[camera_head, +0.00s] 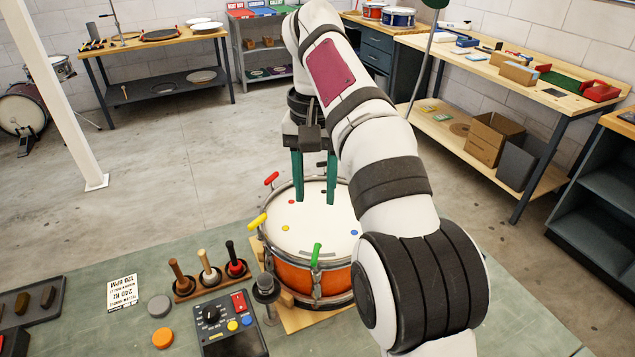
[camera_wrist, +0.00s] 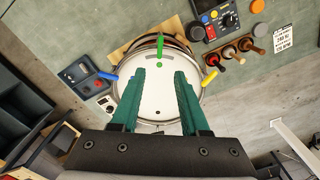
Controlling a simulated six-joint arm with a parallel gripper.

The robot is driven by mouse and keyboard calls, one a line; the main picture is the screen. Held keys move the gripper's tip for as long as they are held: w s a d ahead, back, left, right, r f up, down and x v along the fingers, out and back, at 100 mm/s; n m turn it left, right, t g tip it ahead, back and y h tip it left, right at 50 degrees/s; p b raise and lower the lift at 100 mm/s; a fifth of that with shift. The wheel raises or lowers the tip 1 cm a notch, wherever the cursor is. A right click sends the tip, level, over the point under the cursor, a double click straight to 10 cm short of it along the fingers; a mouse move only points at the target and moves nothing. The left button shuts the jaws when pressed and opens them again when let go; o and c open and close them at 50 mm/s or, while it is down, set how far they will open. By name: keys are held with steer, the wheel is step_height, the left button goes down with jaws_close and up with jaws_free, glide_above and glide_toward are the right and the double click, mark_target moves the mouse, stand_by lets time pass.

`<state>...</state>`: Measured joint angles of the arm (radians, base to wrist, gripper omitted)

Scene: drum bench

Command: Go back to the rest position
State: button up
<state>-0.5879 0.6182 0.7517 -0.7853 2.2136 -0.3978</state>
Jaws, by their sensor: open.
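My gripper (camera_head: 314,178) is open and empty, its two green fingers pointing down over the drum. In the wrist view the gripper (camera_wrist: 164,100) spans the drumhead with a wide gap between the fingers. The drum (camera_head: 298,265) has an orange shell, a metal rim and a white head with small coloured dots. Red, yellow and green handled keys stick out around its rim; a blue one (camera_wrist: 107,75) shows in the wrist view. The fingertips are over the head; I cannot tell whether they touch it. My arm hides the drum's right side.
On the green bench (camera_head: 90,335) stand a rack of mallets (camera_head: 210,280), a black control box (camera_head: 230,325), a grey puck (camera_head: 159,306), an orange puck (camera_head: 163,338) and a printed card (camera_head: 122,292). A dark tray (camera_head: 28,300) lies at far left. Open floor lies behind the bench.

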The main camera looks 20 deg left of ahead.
steer(key=s+d+f+m, duration=0.1)
steer(key=s+d+m, duration=0.1)
steer(key=s+d, duration=0.55)
steer(key=s+d+f+m, duration=0.2)
steer(key=s+d, duration=0.2)
steer(key=d, duration=0.6)
steer(key=s+d+f+m+y, duration=0.1)
steer(key=s+d+f+m, duration=0.1)
steer(key=s+f, duration=0.3)
steer(key=s+d+f+m, duration=0.2)
steer(key=s+f, duration=0.3)
steer(key=s, duration=0.4)
steer(key=shift+s+d+y, duration=0.2)
steer(key=shift+d+y, duration=0.2)
steer(key=shift+d, duration=0.1)
steer(key=shift+r, duration=0.15)
